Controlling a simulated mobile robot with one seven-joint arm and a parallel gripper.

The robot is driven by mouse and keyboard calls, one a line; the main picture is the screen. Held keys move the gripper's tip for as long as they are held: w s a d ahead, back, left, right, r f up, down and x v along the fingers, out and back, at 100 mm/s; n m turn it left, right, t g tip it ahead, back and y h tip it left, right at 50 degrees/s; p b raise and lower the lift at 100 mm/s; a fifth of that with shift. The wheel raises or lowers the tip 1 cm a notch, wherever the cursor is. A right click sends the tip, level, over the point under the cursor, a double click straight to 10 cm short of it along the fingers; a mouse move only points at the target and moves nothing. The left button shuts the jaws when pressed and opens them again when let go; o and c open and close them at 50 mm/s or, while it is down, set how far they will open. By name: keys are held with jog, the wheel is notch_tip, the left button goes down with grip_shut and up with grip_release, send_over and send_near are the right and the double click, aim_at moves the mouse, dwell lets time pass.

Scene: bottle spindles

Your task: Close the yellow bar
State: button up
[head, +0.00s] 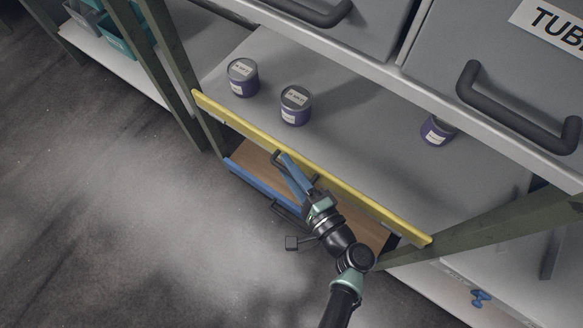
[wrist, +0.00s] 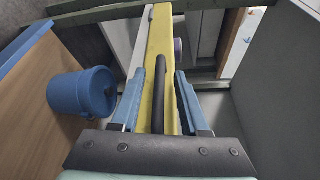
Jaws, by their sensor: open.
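The yellow bar (head: 250,129) runs slantwise along the front of a grey shelf in the head view. A dark handle (wrist: 160,90) is on it. In the wrist view the bar (wrist: 161,35) runs away up the middle of the picture. My gripper (head: 291,170) is at the bar near its middle. Its two blue fingers are apart, one on each side of the handle in the wrist view (wrist: 160,84). I cannot tell whether either finger touches the handle or bar.
Purple cans (head: 242,77) stand on the shelf behind the bar. Below is a wood-floored drawer with a blue front (head: 262,186) and dark handle. A blue bucket (wrist: 82,93) shows at left in the wrist view. Grey drawers with dark handles (head: 515,110) hang above. The floor (head: 130,210) is clear.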

jog(key=p+v, duration=0.2)
jog(key=v, duration=1.1)
dwell(0.4)
